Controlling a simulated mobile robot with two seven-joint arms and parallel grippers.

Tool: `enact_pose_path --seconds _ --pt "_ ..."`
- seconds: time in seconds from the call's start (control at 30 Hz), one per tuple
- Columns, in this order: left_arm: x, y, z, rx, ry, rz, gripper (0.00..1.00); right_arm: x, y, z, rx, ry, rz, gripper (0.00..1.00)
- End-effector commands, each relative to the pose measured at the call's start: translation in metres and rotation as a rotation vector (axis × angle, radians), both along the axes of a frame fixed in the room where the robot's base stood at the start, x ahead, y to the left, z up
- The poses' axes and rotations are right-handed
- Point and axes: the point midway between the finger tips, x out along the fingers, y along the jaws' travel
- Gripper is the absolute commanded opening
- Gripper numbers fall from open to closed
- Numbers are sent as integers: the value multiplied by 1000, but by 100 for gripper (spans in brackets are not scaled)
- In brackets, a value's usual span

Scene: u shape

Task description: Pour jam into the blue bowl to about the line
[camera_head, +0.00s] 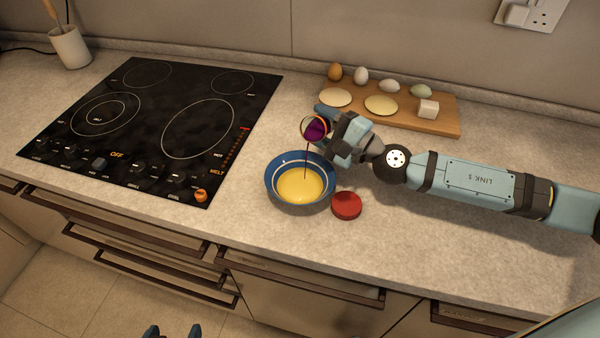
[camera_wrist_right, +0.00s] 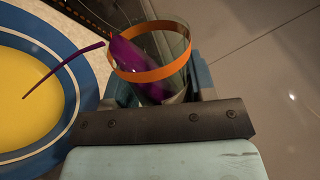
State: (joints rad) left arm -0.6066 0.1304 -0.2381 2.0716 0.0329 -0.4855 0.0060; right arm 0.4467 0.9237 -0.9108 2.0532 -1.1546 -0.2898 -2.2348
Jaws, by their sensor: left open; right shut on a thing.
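The blue bowl (camera_head: 273,193) stands on the counter right of the hob and holds a yellow filling, with a pale line around its inner wall above it. It also shows at the left of the right wrist view (camera_wrist_right: 92,75). My right gripper (camera_head: 328,132) is shut on a glass jar (camera_wrist_right: 178,62) with an orange band and purple jam (camera_wrist_right: 128,54) inside. The jar is tilted over the bowl, and a thin purple stream runs from its mouth down to the yellow surface. My left gripper (camera_head: 173,332) is open and empty at the bottom edge, below the counter front.
A red lid (camera_head: 346,205) lies on the counter just right of the bowl. A wooden board (camera_head: 437,122) behind my right arm holds several eggs, two pale discs (camera_head: 381,105) and a white cube (camera_head: 428,109). The black hob (camera_head: 150,122) fills the left.

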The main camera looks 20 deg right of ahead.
Motion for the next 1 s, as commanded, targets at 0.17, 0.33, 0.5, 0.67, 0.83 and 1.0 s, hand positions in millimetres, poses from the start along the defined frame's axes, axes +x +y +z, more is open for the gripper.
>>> enact_pose_path --seconds 0.17,0.33,0.5,0.67,0.83,1.0 --pt "0 0 0 1 0 -1 89 0 0 1 -10 -10 0 15" --pt "0 -1 0 -3 0 2 89 0 0 2 -18 -17 0 15" --pt "1 -3 1 -8 0 7 89 0 0 3 -28 -25 0 15" --pt "1 -4 1 -13 -1 10 89 0 0 3 -36 -33 0 15" --pt "1 -4 1 -13 -1 10 89 0 0 4 -44 -40 0 15" --pt "1 -3 1 -10 -1 8 89 0 0 5 -51 -47 0 15"
